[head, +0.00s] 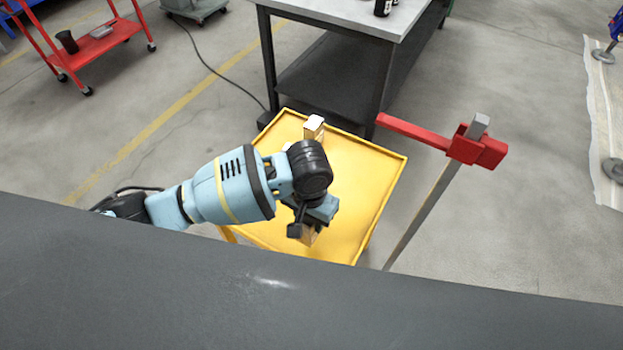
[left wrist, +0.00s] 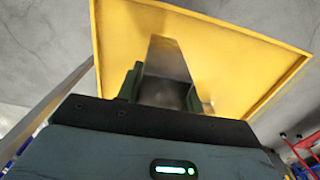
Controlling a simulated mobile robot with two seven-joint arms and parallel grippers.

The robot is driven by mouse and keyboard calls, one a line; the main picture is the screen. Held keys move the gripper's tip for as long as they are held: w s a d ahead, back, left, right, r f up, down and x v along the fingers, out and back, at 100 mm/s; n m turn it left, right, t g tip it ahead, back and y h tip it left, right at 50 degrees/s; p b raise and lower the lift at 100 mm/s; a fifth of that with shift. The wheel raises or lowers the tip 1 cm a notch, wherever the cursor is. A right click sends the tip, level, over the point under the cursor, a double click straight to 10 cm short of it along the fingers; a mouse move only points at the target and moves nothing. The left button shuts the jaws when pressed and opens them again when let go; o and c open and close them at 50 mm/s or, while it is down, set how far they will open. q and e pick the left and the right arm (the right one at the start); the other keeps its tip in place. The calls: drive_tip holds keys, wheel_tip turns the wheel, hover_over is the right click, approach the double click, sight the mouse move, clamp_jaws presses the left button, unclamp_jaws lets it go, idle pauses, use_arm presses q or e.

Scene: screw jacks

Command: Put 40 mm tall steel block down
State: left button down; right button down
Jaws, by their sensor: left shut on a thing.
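My left gripper (head: 308,229) is over the near part of a yellow cart top (head: 365,180). It is shut on a steel block; in the left wrist view the block (left wrist: 168,62) is smooth and grey between the green fingers (left wrist: 165,85). In the head view, only a tan-tinted lower part of the block (head: 310,238) shows below the gripper; the gripper hides the rest. I cannot tell whether its bottom touches the cart top. My right gripper is in neither view.
A red clamp-like bar (head: 465,147) on a grey post rises right of the cart. A dark workbench (head: 340,75) stands behind. The cart top's right side is clear.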

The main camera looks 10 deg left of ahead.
use_arm(q)
drive_tip(key=shift+r, duration=0.1)
drive_tip(key=s+a+r+n, duration=0.1)
drive_tip(key=a+r+n, duration=0.2)
drive_tip(key=a+r, duration=1.1)
wheel_tip(320, 180, up, 2)
drive_tip(key=shift+r+n, duration=0.2)
drive_tip(key=shift+n, duration=0.2)
drive_tip(key=shift+d, duration=0.15)
idle(0.5)
